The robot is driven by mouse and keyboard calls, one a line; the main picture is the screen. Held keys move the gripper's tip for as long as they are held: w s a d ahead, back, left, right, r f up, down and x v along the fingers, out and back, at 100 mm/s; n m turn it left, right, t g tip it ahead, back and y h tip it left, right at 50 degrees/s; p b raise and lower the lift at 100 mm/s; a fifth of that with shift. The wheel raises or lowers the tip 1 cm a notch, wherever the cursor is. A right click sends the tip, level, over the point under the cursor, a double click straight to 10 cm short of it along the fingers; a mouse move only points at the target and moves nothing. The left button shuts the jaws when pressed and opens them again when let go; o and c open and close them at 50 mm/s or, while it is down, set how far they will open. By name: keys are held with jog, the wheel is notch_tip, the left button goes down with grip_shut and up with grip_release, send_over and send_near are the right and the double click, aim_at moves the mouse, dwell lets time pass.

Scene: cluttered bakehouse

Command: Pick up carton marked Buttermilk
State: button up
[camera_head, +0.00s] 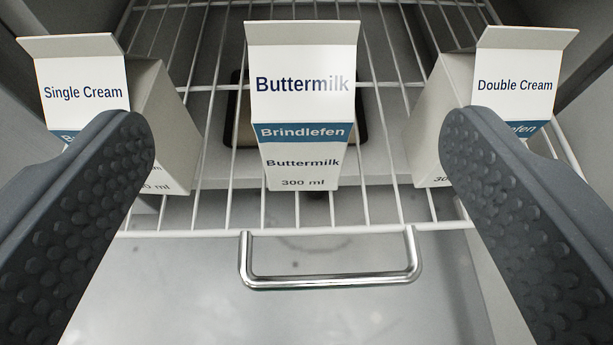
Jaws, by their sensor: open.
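The carton marked Buttermilk (303,105) stands upright on a white wire shelf, in the middle of the view. It is white with a blue band reading Brindlefen and 300 ml at its base. My gripper (297,135) is open, with one dark, dimpled finger at the left and one at the right. The Buttermilk carton shows in the gap between the fingers, touching neither in the picture. Nothing is held.
A Single Cream carton (84,92) stands left and a Double Cream carton (515,85) right, each partly hidden by a finger. The wire shelf (390,200) has gaps between its bars. A metal handle (330,281) on a grey panel lies below its front edge. A dark-edged item (362,120) sits beneath the shelf.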

aim_at(302, 39)
jog(key=b+x, duration=0.5)
jog(key=x, duration=0.3)
jog(key=shift+w+f, duration=0.15)
jog(key=shift+w, duration=0.05)
jog(key=shift+b+x, duration=1.25)
jog(key=shift+x, duration=1.4)
jog(key=shift+d, duration=0.1)
jog(key=c, duration=1.6)
